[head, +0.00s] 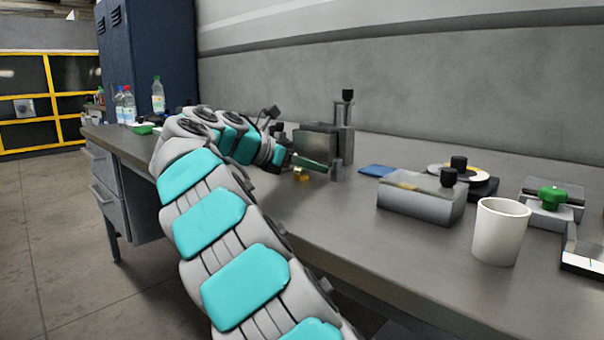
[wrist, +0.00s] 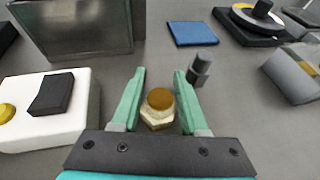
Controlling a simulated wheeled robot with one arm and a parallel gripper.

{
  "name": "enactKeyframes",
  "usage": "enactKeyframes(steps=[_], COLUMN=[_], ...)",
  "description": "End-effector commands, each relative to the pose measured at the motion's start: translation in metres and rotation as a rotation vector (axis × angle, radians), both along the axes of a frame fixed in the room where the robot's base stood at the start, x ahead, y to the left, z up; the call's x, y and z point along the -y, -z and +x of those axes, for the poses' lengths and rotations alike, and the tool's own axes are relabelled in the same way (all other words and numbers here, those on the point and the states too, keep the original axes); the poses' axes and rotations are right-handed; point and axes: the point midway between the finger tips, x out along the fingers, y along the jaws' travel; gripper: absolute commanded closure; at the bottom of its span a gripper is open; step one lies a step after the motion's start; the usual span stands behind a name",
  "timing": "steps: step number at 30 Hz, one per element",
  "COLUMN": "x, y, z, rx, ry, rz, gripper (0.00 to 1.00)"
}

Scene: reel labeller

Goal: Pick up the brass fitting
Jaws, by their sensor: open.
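The brass fitting (wrist: 158,108) is a small hexagonal piece with a round, darker gold top. It stands on the grey bench (head: 400,255) and sits between the two green fingers of my gripper (wrist: 158,88) in the wrist view. The fingers are open, with a gap on each side of the fitting. In the head view the fitting (head: 301,177) is a small golden spot just below my gripper (head: 312,163), partly hidden by it.
A dark grey cylinder (wrist: 201,68) stands just outside the right finger. A white box with a black block (wrist: 50,94) is at left, a metal block (wrist: 75,28) behind it. A blue pad (wrist: 193,33) lies beyond. A white cup (head: 500,232) stands farther right.

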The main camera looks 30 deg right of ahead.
Motion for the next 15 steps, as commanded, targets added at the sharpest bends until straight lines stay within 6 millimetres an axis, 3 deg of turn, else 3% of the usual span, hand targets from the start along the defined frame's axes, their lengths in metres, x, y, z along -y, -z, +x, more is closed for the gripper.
enactKeyframes(steps=[2,12,15], x=[-0.0003,-0.0005,-0.0004], y=[-0.0003,-0.0004,-0.0005], z=[0.0,0.0001,0.0], rx=[0.0,0.0,0.0], ry=[0.0,-0.001,-0.001], rz=[0.0,0.0,0.0], gripper=[0.59,0.98,1.0])
